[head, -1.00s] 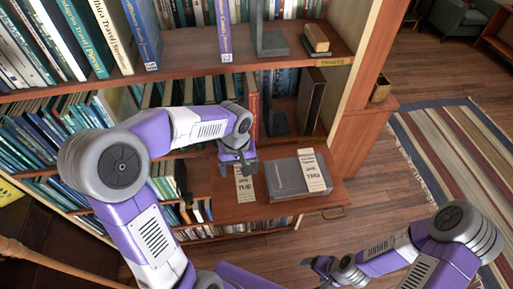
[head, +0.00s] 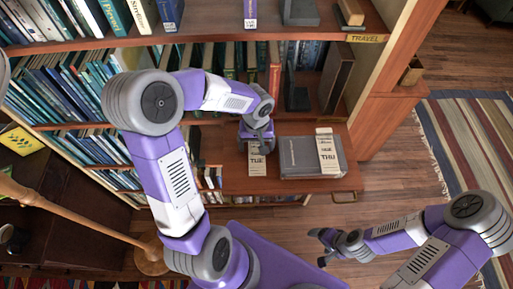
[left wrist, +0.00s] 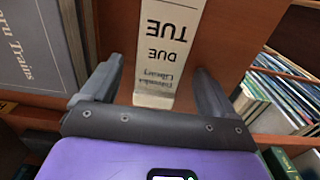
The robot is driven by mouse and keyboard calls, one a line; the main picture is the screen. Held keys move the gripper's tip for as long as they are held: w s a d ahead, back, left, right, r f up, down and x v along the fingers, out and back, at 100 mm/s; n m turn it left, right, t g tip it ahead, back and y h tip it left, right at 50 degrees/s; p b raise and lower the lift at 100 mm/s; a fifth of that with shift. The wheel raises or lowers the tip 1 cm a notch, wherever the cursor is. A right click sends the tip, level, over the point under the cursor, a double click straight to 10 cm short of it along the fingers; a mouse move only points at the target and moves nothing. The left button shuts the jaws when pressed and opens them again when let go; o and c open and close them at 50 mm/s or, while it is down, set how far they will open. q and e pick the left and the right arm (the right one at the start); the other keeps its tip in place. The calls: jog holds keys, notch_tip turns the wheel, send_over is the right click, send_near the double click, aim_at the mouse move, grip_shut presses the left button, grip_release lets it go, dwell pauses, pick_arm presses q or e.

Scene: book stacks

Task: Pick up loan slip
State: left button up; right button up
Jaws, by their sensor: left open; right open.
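A cream loan slip marked TUE (head: 257,165) lies on the pulled-out wooden shelf board. My left gripper (head: 256,146) is over its far end, open. In the left wrist view the TUE slip (left wrist: 166,45) runs between the two spread fingers (left wrist: 157,80), with nothing gripped; whether they touch it I cannot tell. A second slip marked THU (head: 326,150) lies on a grey book (head: 299,158) to the right; the wrist view shows a book edge (left wrist: 40,45) at left. My right gripper (head: 322,246) is open and empty, low over the floor, away from the board.
The wooden board (head: 230,181) has a handle at its front right. Bookshelves (head: 75,85) with rows of books stand behind and left. A lamp pole (head: 75,215) stands at left. A striped rug (head: 460,140) and open floor lie at right.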

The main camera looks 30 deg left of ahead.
aim_at(257, 149)
pick_arm(q)
jog(key=c, duration=1.1)
notch_tip(257, 149, up, 10)
jog(key=shift+p, duration=0.5)
